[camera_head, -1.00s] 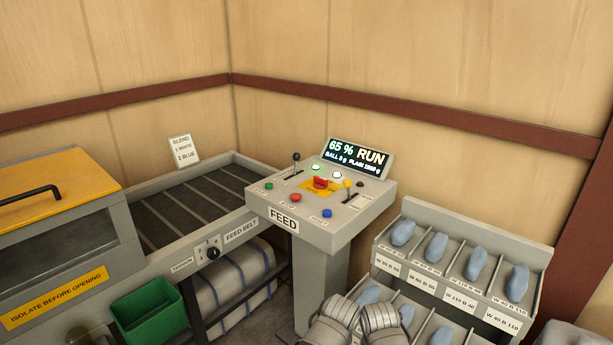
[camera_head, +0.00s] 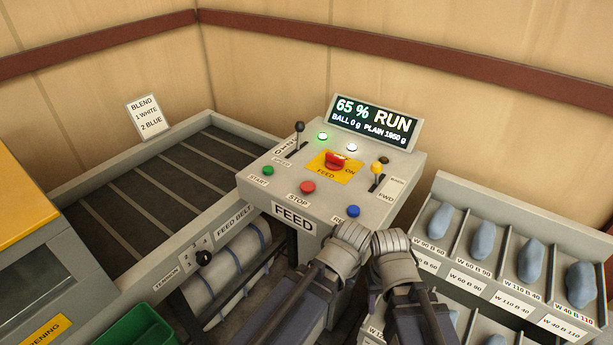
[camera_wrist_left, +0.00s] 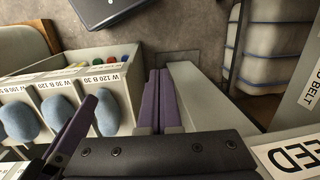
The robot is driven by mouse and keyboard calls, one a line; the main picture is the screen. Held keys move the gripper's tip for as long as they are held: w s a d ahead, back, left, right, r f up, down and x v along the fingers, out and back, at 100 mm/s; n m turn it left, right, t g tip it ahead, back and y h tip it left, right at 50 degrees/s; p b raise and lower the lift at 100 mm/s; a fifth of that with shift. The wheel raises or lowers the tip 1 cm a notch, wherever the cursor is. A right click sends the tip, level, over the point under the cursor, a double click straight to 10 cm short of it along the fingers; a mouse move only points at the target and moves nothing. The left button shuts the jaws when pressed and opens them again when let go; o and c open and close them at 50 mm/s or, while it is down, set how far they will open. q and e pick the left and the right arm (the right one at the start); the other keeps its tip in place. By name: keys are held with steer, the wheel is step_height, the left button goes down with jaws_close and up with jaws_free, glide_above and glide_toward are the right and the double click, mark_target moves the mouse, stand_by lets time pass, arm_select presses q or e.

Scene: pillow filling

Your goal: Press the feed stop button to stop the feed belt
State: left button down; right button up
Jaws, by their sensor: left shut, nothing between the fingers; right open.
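The red stop button (camera_head: 307,187), labelled STOP, sits on the front left of the grey feed console (camera_head: 250,191) in the head view, uncovered. The display (camera_head: 374,124) reads 65 % RUN. The feed belt (camera_head: 130,200) with dark slats lies left of the console. My right gripper (camera_head: 373,302) shows only slightly, below the console's front right corner; it is open and apart from the button. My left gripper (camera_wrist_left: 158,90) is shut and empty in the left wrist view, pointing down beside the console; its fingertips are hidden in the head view. Neither gripper touches the button.
A rack of blue-grey pieces (camera_head: 437,259) stands right. A green bin (camera_head: 138,328) stands lower left.

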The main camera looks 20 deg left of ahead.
arm_select(q)
steer(key=shift+s+r, duration=0.1)
step_height(320, 180, up, 25)
steer(key=n+t+y+p, duration=0.6)
steer(key=n+p, duration=1.3)
steer(key=n, duration=0.4)
glide_above(311, 187)
steer(key=shift+r, duration=0.2)
steer(key=shift+f, duration=0.2)
step_height(311, 187, down, 8)
steer(key=b, duration=0.9)
steer(key=shift+f, duration=0.25)
